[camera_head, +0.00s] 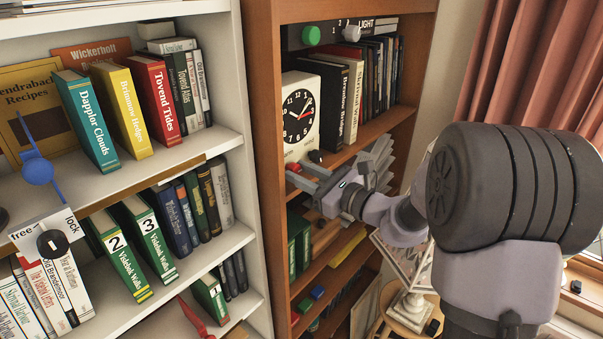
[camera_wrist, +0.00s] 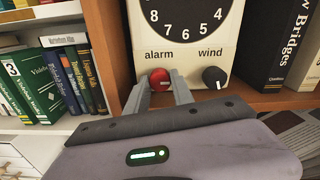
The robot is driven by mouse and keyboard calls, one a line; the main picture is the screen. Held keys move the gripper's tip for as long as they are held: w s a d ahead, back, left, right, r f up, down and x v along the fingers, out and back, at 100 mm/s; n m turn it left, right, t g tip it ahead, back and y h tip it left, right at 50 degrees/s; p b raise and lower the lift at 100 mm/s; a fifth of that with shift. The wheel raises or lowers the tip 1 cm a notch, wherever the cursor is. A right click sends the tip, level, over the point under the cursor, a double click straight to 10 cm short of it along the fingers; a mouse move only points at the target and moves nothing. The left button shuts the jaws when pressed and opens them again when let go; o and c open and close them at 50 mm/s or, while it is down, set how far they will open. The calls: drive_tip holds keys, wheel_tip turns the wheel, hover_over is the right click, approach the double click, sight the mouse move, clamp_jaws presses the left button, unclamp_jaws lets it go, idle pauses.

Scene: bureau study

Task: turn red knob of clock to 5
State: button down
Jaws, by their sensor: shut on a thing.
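The clock (camera_wrist: 185,60) is a cream box with a black dial and white numerals, and it stands on a wooden shelf, also seen in the head view (camera_head: 299,113). Below its dial are the words "alarm" and "wind". The red knob (camera_wrist: 160,77) sits under "alarm", with a white mark on it. A black knob (camera_wrist: 214,77) sits under "wind", to the right. My gripper (camera_wrist: 161,83) is shut on the red knob, one finger on each side.
Books (camera_head: 355,95) stand right of the clock on the same shelf. A white bookcase (camera_head: 235,130) with books, a blue lever (camera_head: 38,170) and a black knob (camera_head: 52,243) is on the left. A small table (camera_head: 405,315) stands below my arm.

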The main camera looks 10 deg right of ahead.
drive_tip(key=m+p, duration=0.2)
drive_tip(key=m, duration=0.1)
drive_tip(key=m+p, duration=0.3)
drive_tip(key=shift+r+m, duration=0.2)
drive_tip(key=shift+m, duration=0.1)
drive_tip(key=m+p, duration=0.4)
drive_tip(key=shift+f+m, duration=0.15)
drive_tip(key=shift+m, duration=0.55)
drive_tip(key=c, duration=1.1)
unclamp_jaws()
drive_tip(key=shift+f, duration=0.15)
